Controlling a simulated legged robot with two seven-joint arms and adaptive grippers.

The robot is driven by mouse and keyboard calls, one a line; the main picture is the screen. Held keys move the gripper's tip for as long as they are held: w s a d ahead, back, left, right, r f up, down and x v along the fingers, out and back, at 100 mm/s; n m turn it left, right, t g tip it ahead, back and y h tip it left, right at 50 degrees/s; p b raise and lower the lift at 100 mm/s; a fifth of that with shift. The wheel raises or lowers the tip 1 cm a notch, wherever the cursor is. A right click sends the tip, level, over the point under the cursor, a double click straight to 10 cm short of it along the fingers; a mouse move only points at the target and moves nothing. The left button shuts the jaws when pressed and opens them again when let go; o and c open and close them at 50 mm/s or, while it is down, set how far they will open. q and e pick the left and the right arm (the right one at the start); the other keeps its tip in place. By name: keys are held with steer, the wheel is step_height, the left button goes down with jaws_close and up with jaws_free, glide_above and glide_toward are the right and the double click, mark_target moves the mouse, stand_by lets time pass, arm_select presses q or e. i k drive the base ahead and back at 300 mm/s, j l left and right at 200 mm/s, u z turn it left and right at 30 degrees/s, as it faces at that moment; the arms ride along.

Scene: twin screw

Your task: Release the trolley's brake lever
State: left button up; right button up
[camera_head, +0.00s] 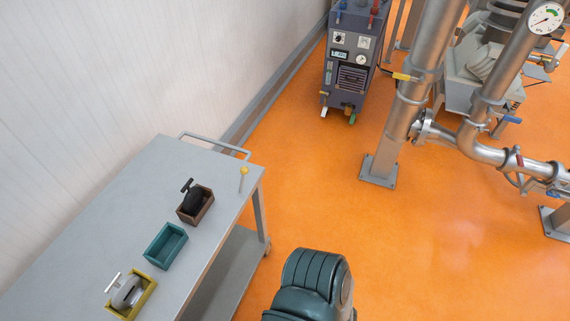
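The grey metal trolley (135,185) stands at the left, beside the pale wall. A thin upright lever with a yellow knob (243,171) rises from the corner of its top near the push handle (214,144); it looks like the brake lever. The lever stands nearly upright, and nothing touches it. Neither of my grippers shows in this view.
On the trolley top are a brown box with a dark valve (191,197), an empty teal box (166,247) and a yellow box with a grey valve (128,293). A dark machine (350,60) and steel pipes (410,100) stand beyond. Orange floor between is clear.

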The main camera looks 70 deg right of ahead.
mark_target(244, 170)
steer(key=z, duration=1.9)
